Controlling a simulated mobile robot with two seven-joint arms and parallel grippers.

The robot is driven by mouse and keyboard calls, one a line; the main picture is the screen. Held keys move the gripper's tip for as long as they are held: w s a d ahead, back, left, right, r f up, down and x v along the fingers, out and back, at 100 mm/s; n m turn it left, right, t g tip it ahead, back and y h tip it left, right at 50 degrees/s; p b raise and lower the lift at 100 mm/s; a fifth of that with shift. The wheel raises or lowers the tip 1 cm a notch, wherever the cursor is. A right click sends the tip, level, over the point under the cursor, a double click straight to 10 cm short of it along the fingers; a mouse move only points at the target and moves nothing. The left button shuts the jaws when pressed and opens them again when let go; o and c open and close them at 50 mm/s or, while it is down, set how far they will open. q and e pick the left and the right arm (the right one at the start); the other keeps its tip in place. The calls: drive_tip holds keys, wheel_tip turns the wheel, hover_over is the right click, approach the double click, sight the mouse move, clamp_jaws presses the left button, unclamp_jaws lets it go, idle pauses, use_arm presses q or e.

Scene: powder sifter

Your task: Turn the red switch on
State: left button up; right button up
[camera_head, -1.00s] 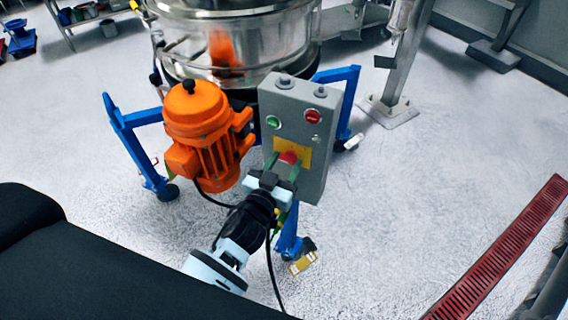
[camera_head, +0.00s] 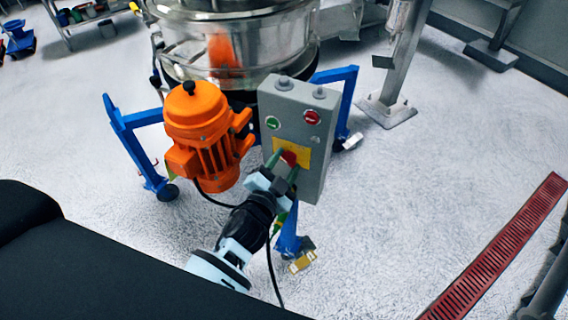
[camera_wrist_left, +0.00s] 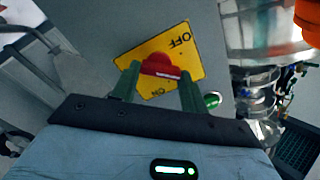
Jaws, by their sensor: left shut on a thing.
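The red switch (camera_head: 289,157) sits on a yellow plate (camera_head: 303,152) low on the front of the grey control box (camera_head: 312,180). My left gripper (camera_head: 284,165) reaches up to it from below, its two green fingers on either side of the knob. In the left wrist view the red switch (camera_wrist_left: 160,64) is held between the fingertips, and the yellow plate (camera_wrist_left: 188,48) carries the words OFF and ON, partly behind the fingers. The gripper is shut on the switch and looks rolled relative to the box. My right gripper is not in view.
An orange motor (camera_head: 208,140) stands close to the left of the box. Green (camera_head: 272,123) and red (camera_head: 312,117) push buttons sit above the switch. The steel sifter (camera_head: 240,45) is behind, on blue legs (camera_head: 130,125).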

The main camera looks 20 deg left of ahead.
use_arm(q)
drive_tip(key=m, duration=0.4)
drive_tip(key=shift+d+f+m, duration=0.1)
drive_tip(key=shift+m, duration=0.3)
drive_tip(key=m, duration=0.5)
idle(0.4)
drive_tip(key=o, duration=1)
drive_tip(key=shift+s, duration=0.1)
drive_tip(key=s, duration=0.7)
drive_tip(key=shift+s+a+b, duration=0.35)
drive_tip(key=shift+b, duration=0.1)
